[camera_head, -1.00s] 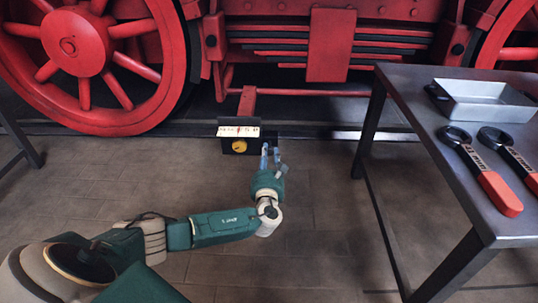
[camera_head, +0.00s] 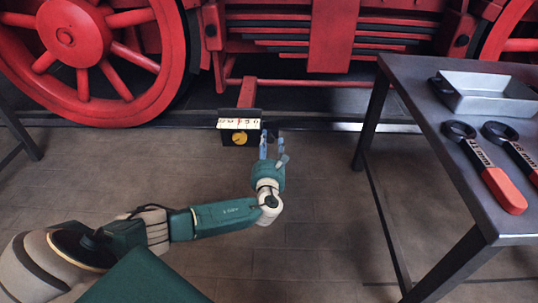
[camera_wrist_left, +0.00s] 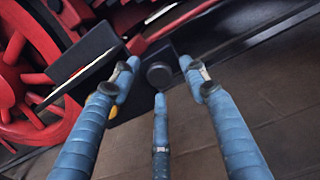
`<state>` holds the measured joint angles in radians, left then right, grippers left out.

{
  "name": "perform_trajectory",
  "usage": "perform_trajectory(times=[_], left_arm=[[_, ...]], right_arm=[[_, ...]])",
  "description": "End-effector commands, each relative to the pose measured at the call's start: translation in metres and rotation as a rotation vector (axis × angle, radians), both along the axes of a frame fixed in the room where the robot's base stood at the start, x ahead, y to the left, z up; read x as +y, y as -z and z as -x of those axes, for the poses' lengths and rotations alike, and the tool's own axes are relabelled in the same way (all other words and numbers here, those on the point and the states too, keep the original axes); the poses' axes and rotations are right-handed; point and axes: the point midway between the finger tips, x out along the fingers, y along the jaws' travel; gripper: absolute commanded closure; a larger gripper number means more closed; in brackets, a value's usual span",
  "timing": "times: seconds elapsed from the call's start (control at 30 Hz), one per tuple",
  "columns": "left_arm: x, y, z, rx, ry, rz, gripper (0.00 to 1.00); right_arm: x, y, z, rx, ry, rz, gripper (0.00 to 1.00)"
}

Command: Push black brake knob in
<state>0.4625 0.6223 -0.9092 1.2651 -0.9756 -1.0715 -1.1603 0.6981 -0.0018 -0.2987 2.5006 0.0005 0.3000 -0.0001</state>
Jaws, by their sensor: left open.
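The black brake knob (camera_wrist_left: 158,74) is a dark round knob in the left wrist view, sticking out of the side of a black box. In the head view the box (camera_head: 228,139) has a yellow dial and a white scale plate on top; the knob is hidden there by my fingers. My left gripper (camera_head: 272,136) is at the box's right side. In the left wrist view its blue fingers (camera_wrist_left: 160,82) are spread and empty, and the knob shows between and beyond the fingertips. I cannot tell whether any finger touches it. My right gripper is not in view.
A red locomotive wheel (camera_head: 66,38) and red undercarriage stand behind the box. A dark table (camera_head: 430,115) at the right holds a metal tray (camera_head: 492,95) and two red-handled wrenches (camera_head: 492,178). The tiled floor around my left arm is clear.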

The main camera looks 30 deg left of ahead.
Motion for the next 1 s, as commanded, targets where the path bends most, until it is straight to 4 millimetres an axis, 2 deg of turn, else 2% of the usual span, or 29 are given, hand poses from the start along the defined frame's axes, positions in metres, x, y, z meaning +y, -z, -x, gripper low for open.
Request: perform_trajectory(times=[0.3, 0.5, 0.67, 1.0], left_arm=[[-0.035, 0.002, 0.057, 0.003, 0.002, 0.002, 0.55], [-0.05, 0.001, 0.083, 0.002, 0.0, 0.0, 0.55], [-0.055, 0.0, 0.091, 0.001, -0.001, 0.001, 0.55], [-0.055, 0.0, 0.091, 0.001, -0.001, 0.001, 0.55]], right_arm=[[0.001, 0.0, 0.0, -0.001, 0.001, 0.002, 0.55], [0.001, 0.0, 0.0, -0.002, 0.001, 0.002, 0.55], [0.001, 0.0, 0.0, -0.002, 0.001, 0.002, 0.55], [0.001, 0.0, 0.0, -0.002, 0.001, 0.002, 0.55]])
